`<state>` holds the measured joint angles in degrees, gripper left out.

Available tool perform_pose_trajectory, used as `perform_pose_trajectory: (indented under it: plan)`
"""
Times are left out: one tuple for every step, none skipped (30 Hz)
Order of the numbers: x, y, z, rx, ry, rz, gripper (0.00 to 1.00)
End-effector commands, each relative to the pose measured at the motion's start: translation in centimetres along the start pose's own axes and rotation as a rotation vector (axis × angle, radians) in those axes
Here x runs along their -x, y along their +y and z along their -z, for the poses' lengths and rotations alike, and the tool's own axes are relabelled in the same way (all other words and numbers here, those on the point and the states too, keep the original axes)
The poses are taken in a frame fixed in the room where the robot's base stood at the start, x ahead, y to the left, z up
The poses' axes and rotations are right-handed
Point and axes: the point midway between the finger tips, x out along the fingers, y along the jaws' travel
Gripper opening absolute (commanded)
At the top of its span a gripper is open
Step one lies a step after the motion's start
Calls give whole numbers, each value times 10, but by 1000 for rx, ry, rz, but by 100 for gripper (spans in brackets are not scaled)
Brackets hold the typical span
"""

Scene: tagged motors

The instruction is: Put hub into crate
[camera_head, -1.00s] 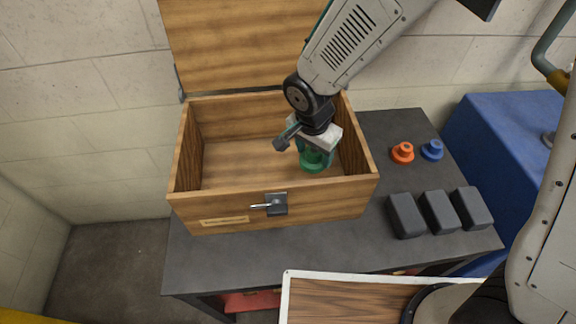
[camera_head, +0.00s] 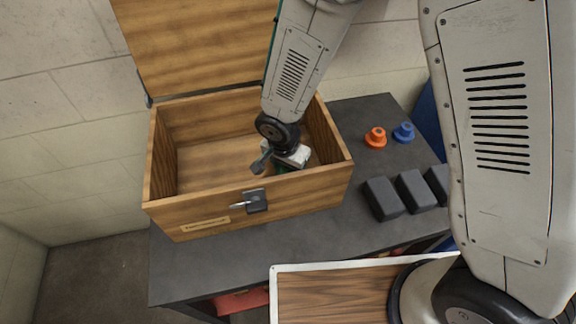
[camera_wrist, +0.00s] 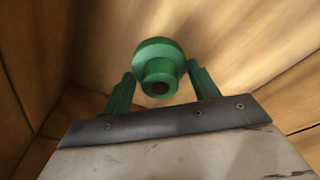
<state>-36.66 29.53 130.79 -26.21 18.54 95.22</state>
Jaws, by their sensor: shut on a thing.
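The green hub (camera_wrist: 158,62) shows in the wrist view between the two green fingers of my gripper (camera_wrist: 164,84), which is shut on it. The wooden crate (camera_head: 190,216) stands on the dark table with its lid raised. In the head view my gripper (camera_head: 281,169) is down inside the crate, near its right side and front wall. There the hub is mostly hidden by the gripper and the front wall. Wooden crate walls surround the hub in the wrist view; I cannot tell whether it touches the floor.
An orange hub-like part (camera_head: 375,138) and a blue one (camera_head: 403,133) sit on the table (camera_head: 290,240) right of the crate. Dark grey blocks (camera_head: 383,199) stand in front of them. The crate's left half looks empty.

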Motion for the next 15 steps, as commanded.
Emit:
perform_pose_trajectory:
  plan:
    - [-2,0,0,0,0,0,17]
    - [-1,0,0,0,0,0,69]
    - [-1,0,0,0,0,0,80]
    - [-1,0,0,0,0,0,82]
    - [-1,0,0,0,0,0,82]
    - [-1,0,0,0,0,0,82]
    - [-1,0,0,0,0,0,82]
    - [-1,0,0,0,0,0,82]
    - [-1,0,0,0,0,0,82]
    - [-1,0,0,0,0,0,82]
    - [-1,0,0,0,0,0,82]
    - [0,0,0,0,0,0,82]
    - [1,0,0,0,0,0,82]
    - [2,0,0,0,0,1,82]
    - [6,0,0,1,1,1,82]
